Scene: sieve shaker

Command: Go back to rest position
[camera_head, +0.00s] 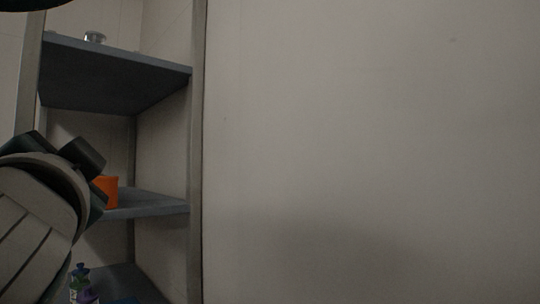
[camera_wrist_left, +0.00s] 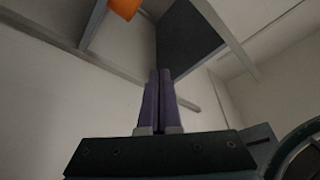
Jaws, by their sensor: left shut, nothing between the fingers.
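My left arm comes in from the left in the head view, in front of a shelf unit, and its fingertips do not show clearly there. In the left wrist view my left gripper (camera_wrist_left: 160,75) has its two purple fingers together, with nothing between them. It points towards the shelf unit and touches nothing that I can see. My right gripper is in neither view.
The shelf unit has a dark upper shelf (camera_head: 115,75) with a small metal item (camera_head: 95,38), and a middle shelf (camera_head: 155,205) with an orange object (camera_head: 109,188). Bottles (camera_head: 82,280) stand low down. A bare wall (camera_head: 370,130) fills the right side.

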